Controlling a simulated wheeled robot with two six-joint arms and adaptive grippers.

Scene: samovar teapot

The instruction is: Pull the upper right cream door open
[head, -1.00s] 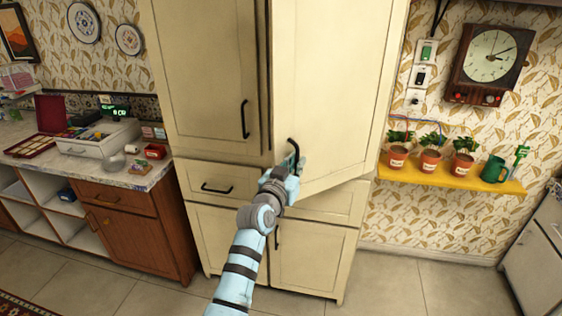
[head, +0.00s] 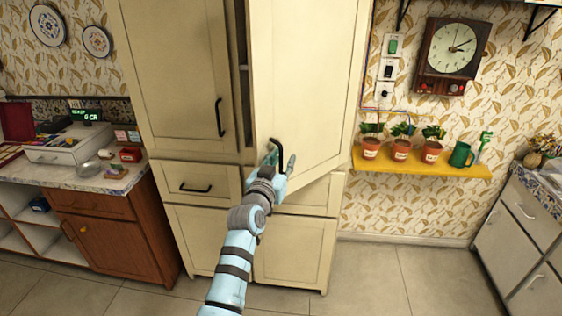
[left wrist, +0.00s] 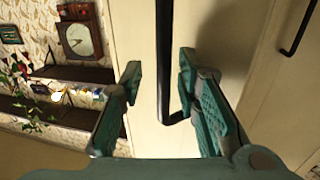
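The upper right cream door (head: 308,80) stands ajar, swung out from its left edge, with a dark gap beside it. Its black bar handle (head: 277,143) is near the door's lower left corner. My left gripper (head: 280,160) is at the lower end of this handle. In the left wrist view the handle (left wrist: 164,60) passes between the two teal fingers of my left gripper (left wrist: 160,85). The fingers are spread, with clear space beside the handle. My right gripper is in no view.
The upper left cream door (head: 172,70) is shut, as are the drawer (head: 197,187) and lower doors below. A yellow shelf (head: 420,172) with potted plants is on the wall to the right. A brown counter cabinet (head: 112,245) stands left. Open floor lies in front right.

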